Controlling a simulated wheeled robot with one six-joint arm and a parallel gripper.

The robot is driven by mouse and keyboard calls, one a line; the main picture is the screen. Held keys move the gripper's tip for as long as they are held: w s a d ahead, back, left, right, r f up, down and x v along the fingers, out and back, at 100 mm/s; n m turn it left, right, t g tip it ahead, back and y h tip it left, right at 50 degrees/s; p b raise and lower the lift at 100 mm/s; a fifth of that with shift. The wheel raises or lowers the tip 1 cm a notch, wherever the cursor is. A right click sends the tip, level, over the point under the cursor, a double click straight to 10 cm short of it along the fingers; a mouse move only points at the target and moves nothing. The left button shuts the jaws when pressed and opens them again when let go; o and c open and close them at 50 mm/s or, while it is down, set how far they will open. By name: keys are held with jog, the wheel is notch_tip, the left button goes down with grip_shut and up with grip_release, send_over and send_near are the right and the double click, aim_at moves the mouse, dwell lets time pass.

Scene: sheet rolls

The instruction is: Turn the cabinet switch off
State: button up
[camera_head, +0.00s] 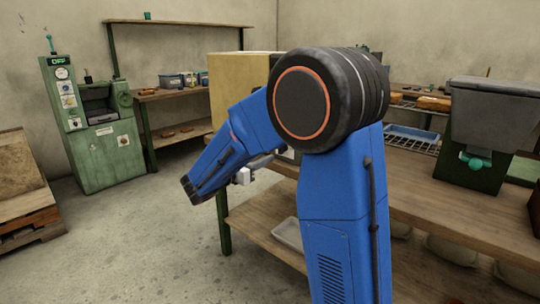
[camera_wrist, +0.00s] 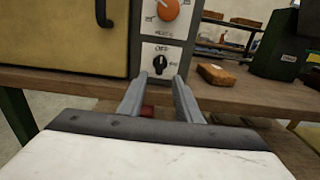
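The cabinet has a yellow door (camera_wrist: 65,38) with a dark handle, and a pale control panel beside it. On the panel, the black switch (camera_wrist: 160,64) sits below an orange knob (camera_wrist: 158,10), with an OFF label above it and another small label to its right. The switch handle looks roughly upright, but it is too small to be sure. My gripper (camera_wrist: 159,80) is open and empty, its two fingers pointing toward the panel just below the switch, apart from it. In the head view my arm hides the panel and most of the cabinet (camera_head: 232,82).
The cabinet stands on a wooden table (camera_head: 440,195). A brown block (camera_wrist: 216,74) lies right of the panel, near a dark green machine (camera_wrist: 281,45). A green machine (camera_head: 100,145) stands at the far left.

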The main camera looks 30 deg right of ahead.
jog(key=v, duration=0.8)
jog(key=shift+a, duration=0.35)
jog(key=shift+s, duration=0.15)
jog(key=s+d+f+m+g+y, duration=0.3)
jog(key=s+d+m, duration=0.15)
jog(key=s, duration=0.55)
jog(key=s+d+f+m+g+y, duration=0.2)
jog(key=s+d+m+y, duration=0.25)
jog(key=s, duration=0.45)
jog(key=s+a+f+m+t+y, duration=0.1)
jog(key=s+a+f+m+y, duration=0.1)
jog(key=s+a+m+y, duration=0.2)
jog(key=s+a+f+m+t+y, duration=0.2)
jog(key=s+a+m+y, duration=0.3)
jog(key=s+a+m, duration=0.2)
jog(key=shift+s+f+m+t, duration=0.35)
jog(key=shift+s+m, duration=0.65)
jog(key=shift+s, duration=0.9)
jog(key=shift+y, duration=0.25)
